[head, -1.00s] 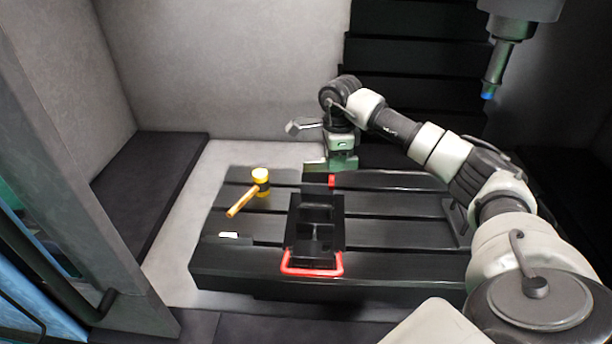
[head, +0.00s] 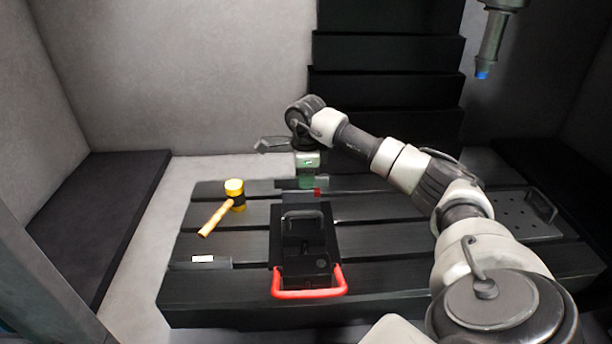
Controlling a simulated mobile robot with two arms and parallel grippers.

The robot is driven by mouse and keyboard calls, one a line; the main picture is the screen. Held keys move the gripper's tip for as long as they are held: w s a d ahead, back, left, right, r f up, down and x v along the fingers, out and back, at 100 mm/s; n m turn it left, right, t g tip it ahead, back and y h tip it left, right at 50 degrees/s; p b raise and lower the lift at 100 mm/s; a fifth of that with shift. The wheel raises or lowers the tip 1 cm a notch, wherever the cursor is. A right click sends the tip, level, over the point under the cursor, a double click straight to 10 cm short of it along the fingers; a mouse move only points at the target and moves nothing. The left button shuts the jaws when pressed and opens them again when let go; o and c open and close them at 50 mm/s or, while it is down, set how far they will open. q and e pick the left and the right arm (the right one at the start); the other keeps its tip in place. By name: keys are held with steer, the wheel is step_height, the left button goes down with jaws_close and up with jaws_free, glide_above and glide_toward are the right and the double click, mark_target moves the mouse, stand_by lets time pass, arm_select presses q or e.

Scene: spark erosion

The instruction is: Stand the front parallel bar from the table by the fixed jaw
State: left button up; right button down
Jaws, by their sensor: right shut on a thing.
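A dark vise (head: 275,250) with a red handle (head: 309,293) sits on the slotted table (head: 380,235). I cannot clearly tell its fixed jaw from its other dark parts. My right gripper (head: 304,180) is above the vise's far end, pointing down. It is shut on a thin, wide, dark piece (head: 287,184), which looks like a parallel bar lying crosswise; the gripper partly hides it. I cannot tell whether the piece touches the vise. Another dark flat bar with a white label (head: 202,259) lies at the table's front left. My left gripper is not in view.
A perforated plate with a handle (head: 515,215) lies on the table's right. A blue-tipped tool (head: 487,60) hangs at upper right. The table between mallet and vise is clear.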

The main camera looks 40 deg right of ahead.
mark_target(306, 198)
step_height(306, 198, down, 2)
steer(key=shift+f+b, duration=0.25)
steer(key=shift+b, duration=0.5)
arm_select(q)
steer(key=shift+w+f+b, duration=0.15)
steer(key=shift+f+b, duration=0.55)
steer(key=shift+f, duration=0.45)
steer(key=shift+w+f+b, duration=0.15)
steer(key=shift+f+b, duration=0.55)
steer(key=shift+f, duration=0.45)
arm_select(e)
steer(key=shift+f, duration=2.25)
steer(key=c, duration=1.1)
jaws_free()
steer(key=shift+o, duration=0.5)
steer(key=shift+s+r, duration=0.1)
steer(key=shift+r, duration=0.1)
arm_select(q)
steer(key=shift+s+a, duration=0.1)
